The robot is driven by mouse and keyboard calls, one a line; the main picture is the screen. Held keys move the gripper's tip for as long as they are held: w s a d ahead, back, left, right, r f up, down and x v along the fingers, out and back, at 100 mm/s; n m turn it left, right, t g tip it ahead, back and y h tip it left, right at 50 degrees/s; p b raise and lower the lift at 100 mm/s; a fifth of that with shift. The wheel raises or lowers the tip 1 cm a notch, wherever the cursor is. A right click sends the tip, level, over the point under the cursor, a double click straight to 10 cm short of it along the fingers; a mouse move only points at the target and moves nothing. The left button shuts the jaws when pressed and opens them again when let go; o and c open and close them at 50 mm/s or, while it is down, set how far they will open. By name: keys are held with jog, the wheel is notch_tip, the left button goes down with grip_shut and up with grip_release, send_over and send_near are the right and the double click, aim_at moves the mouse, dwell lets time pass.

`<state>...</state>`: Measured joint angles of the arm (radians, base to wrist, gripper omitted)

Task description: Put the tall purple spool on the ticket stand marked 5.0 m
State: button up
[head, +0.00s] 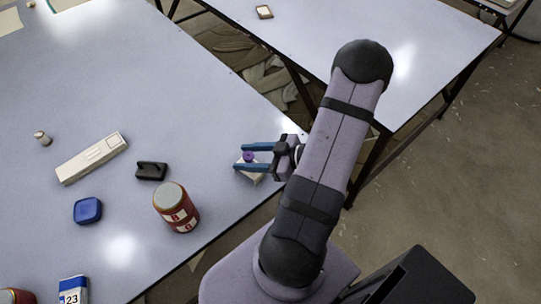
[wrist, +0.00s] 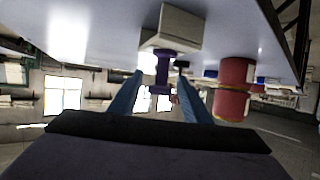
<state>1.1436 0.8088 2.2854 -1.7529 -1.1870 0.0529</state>
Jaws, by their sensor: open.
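The purple spool (head: 249,157) stands on a small pale block (head: 254,178) near the table's right edge. In the wrist view, which shows the table at the top, the spool (wrist: 163,68) has wide ends and a narrow middle, and its end touches the pale block (wrist: 176,24). My gripper (head: 241,157) is open, with one blue finger on each side of the spool. In the wrist view the gripper (wrist: 161,78) shows gaps between fingers and spool. No 5.0 m mark is legible; I cannot tell whether the pale block is that stand.
A red can (head: 176,207), black holder (head: 151,171), long white box (head: 92,158), blue box (head: 88,210) and blue-white block marked 23 (head: 73,290) stand to the left. A small beige piece (head: 43,138) lies farther left. Table (head: 190,100) behind my gripper is clear.

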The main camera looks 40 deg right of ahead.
jog(key=v, duration=0.8)
jog(key=shift+s, duration=0.25)
jog(key=shift+d+r, duration=0.1)
jog(key=shift+r, duration=0.05)
jog(key=w+d+r+m+g+h+p, duration=0.2)
jog(key=w+h, duration=0.3)
jog(key=w, duration=0.1)
jog(key=w+d+r+m+g+h+p, duration=0.1)
jog(key=w+d+r+g+h+p, duration=0.15)
jog(key=w+h, duration=0.3)
jog(key=s+a+r+m+g+y+p, duration=0.1)
jog(key=s+a+r+m+g, duration=0.1)
jog(key=s+a, duration=0.5)
jog(key=s+a+r+m+g+y+p, duration=0.1)
jog(key=s+a, duration=0.6)
jog(key=a, duration=0.8)
jog(key=r+g+y, duration=0.1)
jog(key=r+g, duration=0.1)
jog(key=g, duration=0.1)
jog(key=shift+m+g, duration=0.35)
jog(key=shift+m, duration=0.05)
jog(key=shift+s+a, duration=0.1)
jog(key=shift+a, duration=0.05)
